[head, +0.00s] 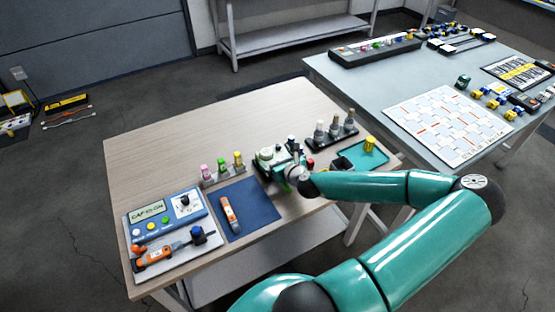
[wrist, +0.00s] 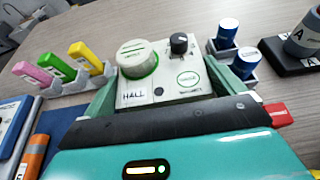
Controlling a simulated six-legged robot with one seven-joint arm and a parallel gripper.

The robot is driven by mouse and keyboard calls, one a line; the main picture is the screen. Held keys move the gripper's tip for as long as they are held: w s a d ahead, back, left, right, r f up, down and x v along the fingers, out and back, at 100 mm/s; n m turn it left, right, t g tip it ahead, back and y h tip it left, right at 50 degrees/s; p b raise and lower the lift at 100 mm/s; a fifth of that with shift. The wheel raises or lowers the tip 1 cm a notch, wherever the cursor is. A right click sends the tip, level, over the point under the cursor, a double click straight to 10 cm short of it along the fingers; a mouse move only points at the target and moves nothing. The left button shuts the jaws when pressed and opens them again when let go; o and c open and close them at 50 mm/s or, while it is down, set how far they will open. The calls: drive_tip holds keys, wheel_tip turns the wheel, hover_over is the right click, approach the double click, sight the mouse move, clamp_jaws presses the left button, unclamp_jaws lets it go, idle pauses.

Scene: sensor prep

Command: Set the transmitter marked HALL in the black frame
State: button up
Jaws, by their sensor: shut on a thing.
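The transmitter marked HALL (wrist: 158,90) is a pale box with a round cap ringed in green, a black knob and a white HALL label. In the wrist view it sits between the green fingers of my gripper (wrist: 164,84), which is shut on it. In the head view the transmitter (head: 267,155) is at the middle of the wooden table, with my gripper (head: 279,168) over it. I cannot tell whether it touches the table. I cannot pick out the black frame with certainty; my gripper and arm hide part of the table there.
Pink, green and yellow pieces stand in a grey rack (head: 222,179) to the left. A blue mat (head: 255,208) holds an orange tool. A black rack of grey bottles (head: 349,137) stands behind right, near a teal tray (head: 374,158). A second table (head: 385,85) is farther right.

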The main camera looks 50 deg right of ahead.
drive_tip(key=shift+f, duration=0.5)
idle(0.4)
drive_tip(key=o, duration=0.8)
drive_tip(key=shift+o, duration=0.2)
drive_tip(key=shift+r, duration=0.7)
drive_tip(key=shift+r, duration=2.9)
drive_tip(key=shift+s, duration=0.1)
